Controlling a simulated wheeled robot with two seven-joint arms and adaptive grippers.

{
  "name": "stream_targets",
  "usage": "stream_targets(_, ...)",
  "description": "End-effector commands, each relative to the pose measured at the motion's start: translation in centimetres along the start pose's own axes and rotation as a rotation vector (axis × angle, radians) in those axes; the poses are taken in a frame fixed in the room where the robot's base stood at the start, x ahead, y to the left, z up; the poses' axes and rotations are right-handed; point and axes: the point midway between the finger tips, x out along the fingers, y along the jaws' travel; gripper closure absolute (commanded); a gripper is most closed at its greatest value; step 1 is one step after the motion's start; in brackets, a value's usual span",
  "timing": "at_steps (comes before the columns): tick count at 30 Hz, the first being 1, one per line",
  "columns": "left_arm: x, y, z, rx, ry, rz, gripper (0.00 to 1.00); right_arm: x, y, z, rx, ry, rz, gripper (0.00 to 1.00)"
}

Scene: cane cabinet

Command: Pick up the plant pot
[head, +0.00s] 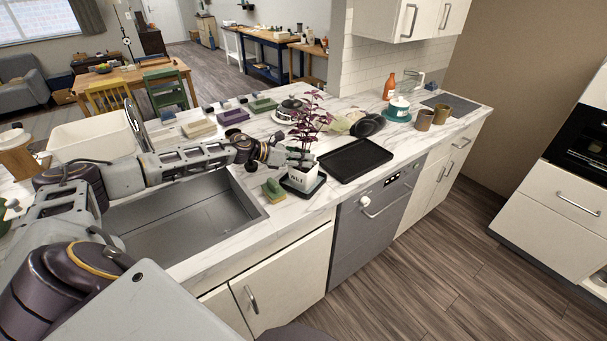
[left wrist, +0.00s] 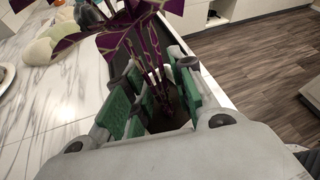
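The plant pot (head: 302,178) is small and white with dark marks on its side. It stands upright on a dark square saucer (head: 303,190) by the counter's front edge, holding a plant with purple leaves (head: 307,122). My left gripper (head: 282,157) reaches in from the left at the pot's upper left side. In the left wrist view, its green-padded fingers (left wrist: 160,100) are spread on either side of the purple stems (left wrist: 155,65), over the dark soil. Contact with the pot's wall cannot be made out. My right gripper is not in view.
A sink (head: 185,220) lies below my left arm. A green and yellow sponge (head: 273,190) is just left of the saucer, and a black tray (head: 355,159) is to its right.

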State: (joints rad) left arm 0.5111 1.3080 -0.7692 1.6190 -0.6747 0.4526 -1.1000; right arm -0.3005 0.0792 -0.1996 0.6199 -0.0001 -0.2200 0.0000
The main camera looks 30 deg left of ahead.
Motion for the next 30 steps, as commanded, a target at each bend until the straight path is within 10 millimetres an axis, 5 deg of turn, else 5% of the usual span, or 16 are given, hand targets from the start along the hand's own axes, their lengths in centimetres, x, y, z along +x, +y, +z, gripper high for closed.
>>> stream_targets(4, -0.01, 0.00, 0.00, 0.000, 0.000, 0.000, 0.77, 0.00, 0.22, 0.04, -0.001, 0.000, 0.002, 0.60)
stream_targets(10, -0.02, 0.00, 0.00, 0.000, 0.000, 0.000, 1.00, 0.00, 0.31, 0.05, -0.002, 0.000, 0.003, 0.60)
stream_targets(30, -0.07, 0.02, 0.25, 0.002, -0.003, 0.001, 1.00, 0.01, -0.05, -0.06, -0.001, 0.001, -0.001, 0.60)
